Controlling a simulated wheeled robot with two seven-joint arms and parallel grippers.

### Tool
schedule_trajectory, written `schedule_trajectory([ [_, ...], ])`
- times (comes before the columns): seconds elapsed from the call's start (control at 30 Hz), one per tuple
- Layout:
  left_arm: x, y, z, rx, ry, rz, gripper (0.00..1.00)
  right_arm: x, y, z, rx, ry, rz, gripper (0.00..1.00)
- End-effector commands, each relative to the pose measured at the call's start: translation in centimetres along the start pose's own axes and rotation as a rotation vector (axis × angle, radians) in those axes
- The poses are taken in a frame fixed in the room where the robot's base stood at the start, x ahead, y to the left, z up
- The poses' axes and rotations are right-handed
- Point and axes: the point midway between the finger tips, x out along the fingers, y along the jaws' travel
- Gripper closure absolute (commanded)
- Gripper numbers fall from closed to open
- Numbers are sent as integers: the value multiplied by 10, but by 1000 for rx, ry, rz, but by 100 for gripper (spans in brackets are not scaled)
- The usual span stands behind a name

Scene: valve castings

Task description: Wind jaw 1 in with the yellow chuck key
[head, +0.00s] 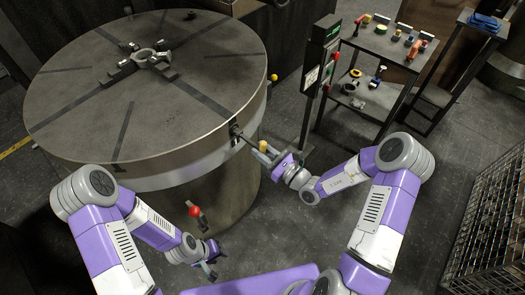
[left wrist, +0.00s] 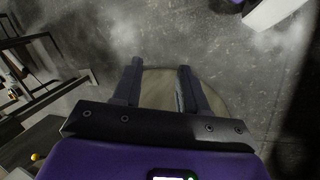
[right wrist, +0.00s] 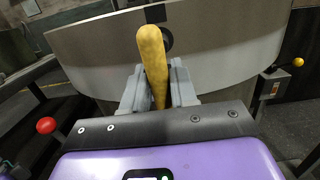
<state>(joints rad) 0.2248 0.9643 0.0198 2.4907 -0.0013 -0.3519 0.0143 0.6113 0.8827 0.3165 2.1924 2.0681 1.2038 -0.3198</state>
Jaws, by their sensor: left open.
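The yellow chuck key stands at the rim of the round chuck table (head: 75,100); its dark shaft (head: 247,140) runs to the socket in the rim. Its yellow handle (head: 262,146) also shows upright in the right wrist view (right wrist: 153,55). My right gripper (head: 267,155) is shut on the handle, with a finger on either side. Several dark jaws sit around a grey ring casting (head: 145,55) mid-table; the jaw (head: 166,74) on the slot towards the key is among them. I cannot read jaw numbers. My left gripper (head: 210,270) is open and empty, low in front of the table.
A control post (head: 318,75) with buttons stands right of the table, close to my right gripper. Behind it is a shelf cart (head: 390,45) with small parts. A wire crate (head: 490,230) is at the right edge. A red-knobbed lever (head: 195,211) is near my left arm.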

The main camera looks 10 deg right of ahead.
Motion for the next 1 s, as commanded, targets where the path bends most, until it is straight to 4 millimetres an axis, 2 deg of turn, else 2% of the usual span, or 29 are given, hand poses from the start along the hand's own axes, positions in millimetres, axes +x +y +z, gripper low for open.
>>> schedule_trajectory([
  [0.03, 0, 0, 0, 0, 0, 0, 57, 0, 0, 0, 0, 0, 0, 81],
  [0.17, 0, 0, 0, 0, 0, 0, 57, 0, 0, 0, 0, 0, 0, 100],
  [0.57, 0, 0, 0, 0, 0, 0, 57, 0, 0, 1, -1, -2, 0, 100],
  [1.0, -12, 4, 1, 0, 0, 0, 57, 1, 0, 6, -1, 31, 0, 100],
])
